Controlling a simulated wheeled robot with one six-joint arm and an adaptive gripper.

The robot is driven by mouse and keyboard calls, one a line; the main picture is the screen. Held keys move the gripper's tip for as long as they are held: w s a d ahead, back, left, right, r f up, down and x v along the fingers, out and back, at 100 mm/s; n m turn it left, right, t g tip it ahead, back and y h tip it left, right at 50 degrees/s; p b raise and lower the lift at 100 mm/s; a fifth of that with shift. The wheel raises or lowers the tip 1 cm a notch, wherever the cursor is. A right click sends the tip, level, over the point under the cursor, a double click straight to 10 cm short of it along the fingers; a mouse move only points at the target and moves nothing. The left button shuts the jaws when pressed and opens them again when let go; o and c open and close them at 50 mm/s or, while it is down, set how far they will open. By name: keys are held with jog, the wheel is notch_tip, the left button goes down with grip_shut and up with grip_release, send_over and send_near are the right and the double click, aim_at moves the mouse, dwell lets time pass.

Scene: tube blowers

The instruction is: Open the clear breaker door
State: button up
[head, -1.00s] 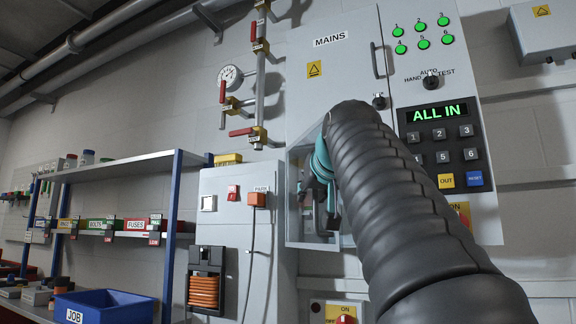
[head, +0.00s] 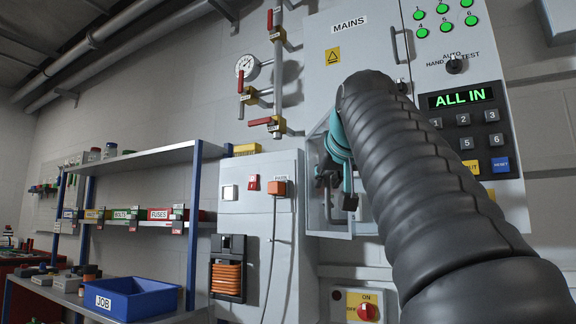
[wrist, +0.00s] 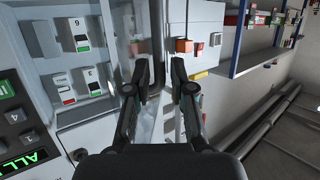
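The clear breaker door (head: 314,180) is at the lower left of the grey MAINS cabinet, partly hidden behind my arm. It appears to stand ajar, angled out from the cabinet. In the wrist view the see-through panel (wrist: 124,42) runs beside the exposed breakers (wrist: 80,82). My gripper (wrist: 160,72) has its two fingers apart, with a dark upright bar, perhaps the door's handle, showing between or behind them. I cannot tell whether either finger touches the door. In the head view my gripper (head: 330,190) is at the door, mostly hidden.
A grey box with an orange cable (head: 228,278) stands left of the cabinet. Shelves with labelled bins and a blue JOB tray (head: 135,300) are further left. Pipes with red-handled valves (head: 275,122) run above. A keypad (head: 465,130) is right of my arm.

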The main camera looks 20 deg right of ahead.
jog(key=s+a+b, duration=0.1)
jog(key=s+a, duration=0.5)
jog(key=a, duration=0.6)
jog(key=shift+s, duration=0.3)
dwell(0.9)
jog(key=shift+a, duration=0.1)
dwell(0.3)
